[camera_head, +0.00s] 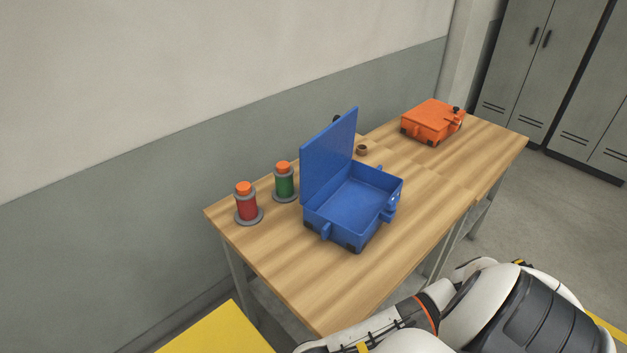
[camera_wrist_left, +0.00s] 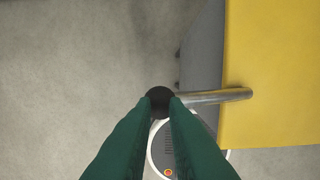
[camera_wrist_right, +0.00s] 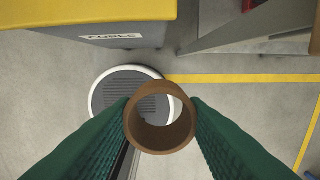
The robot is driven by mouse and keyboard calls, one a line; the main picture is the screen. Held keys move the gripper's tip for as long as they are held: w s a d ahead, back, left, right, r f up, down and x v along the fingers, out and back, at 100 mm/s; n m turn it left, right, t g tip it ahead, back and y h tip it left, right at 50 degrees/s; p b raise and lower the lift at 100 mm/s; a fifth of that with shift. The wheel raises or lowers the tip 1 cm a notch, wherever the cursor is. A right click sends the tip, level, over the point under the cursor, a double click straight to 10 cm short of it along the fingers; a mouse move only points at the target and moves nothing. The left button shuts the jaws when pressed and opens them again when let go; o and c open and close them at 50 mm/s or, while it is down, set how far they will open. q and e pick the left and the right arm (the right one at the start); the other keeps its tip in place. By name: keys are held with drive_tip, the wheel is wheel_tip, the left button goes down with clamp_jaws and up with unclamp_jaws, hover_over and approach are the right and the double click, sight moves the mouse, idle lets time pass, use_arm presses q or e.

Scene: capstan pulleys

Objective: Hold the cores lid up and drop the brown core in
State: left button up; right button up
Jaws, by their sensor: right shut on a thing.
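The yellow lid (camera_head: 219,330) of the cores bin shows at the bottom left of the head view and on the right of the left wrist view (camera_wrist_left: 275,70). A metal bar (camera_wrist_left: 215,97) runs from it to a black knob (camera_wrist_left: 160,99). My left gripper (camera_wrist_left: 161,102) has its fingertips closed against both sides of this knob. The grey bin (camera_wrist_right: 125,37) carries a CORES label in the right wrist view. My right gripper (camera_wrist_right: 160,118) is shut on the brown core (camera_wrist_right: 137,124), a hollow ring, clear of the bin. Neither gripper shows in the head view.
A wooden table (camera_head: 290,270) holds an open blue case (camera_head: 350,205), a red spool (camera_head: 246,203), a green spool (camera_head: 284,184), a small brown ring (camera_head: 361,150) and an orange case (camera_head: 433,121). Open floor (camera_wrist_right: 240,120) lies below my right gripper.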

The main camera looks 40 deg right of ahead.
use_arm(q)
drive_tip(key=shift+f, duration=0.4)
drive_tip(key=shift+s+a+f, duration=0.1)
drive_tip(key=shift+a+f, duration=0.15)
drive_tip(key=shift+f, duration=0.4)
drive_tip(key=shift+w+a+f, duration=0.1)
drive_tip(key=shift+a+f, duration=0.1)
drive_tip(key=shift+f, duration=0.4)
drive_tip(key=shift+s+a+f, duration=0.1)
drive_tip(key=shift+a+f, duration=0.15)
drive_tip(key=shift+f, duration=0.4)
wheel_tip(320, 180, down, 7)
drive_tip(key=shift+d, duration=0.15)
drive_tip(key=shift+r, duration=0.1)
use_arm(e)
drive_tip(key=w+a+f, duration=0.1)
drive_tip(key=w+a, duration=0.3)
drive_tip(key=w, duration=0.6)
drive_tip(key=shift+w+a+f, duration=0.5)
drive_tip(key=shift+w+f, duration=0.25)
drive_tip(key=shift+w, duration=0.95)
drive_tip(key=shift+w+a+f, duration=0.5)
drive_tip(key=shift+w+f, duration=0.25)
drive_tip(key=shift+w, duration=0.9)
drive_tip(key=shift+w+a+f, duration=0.5)
drive_tip(key=shift+w+f, duration=0.25)
drive_tip(key=shift+w, duration=0.95)
drive_tip(key=o, duration=1)
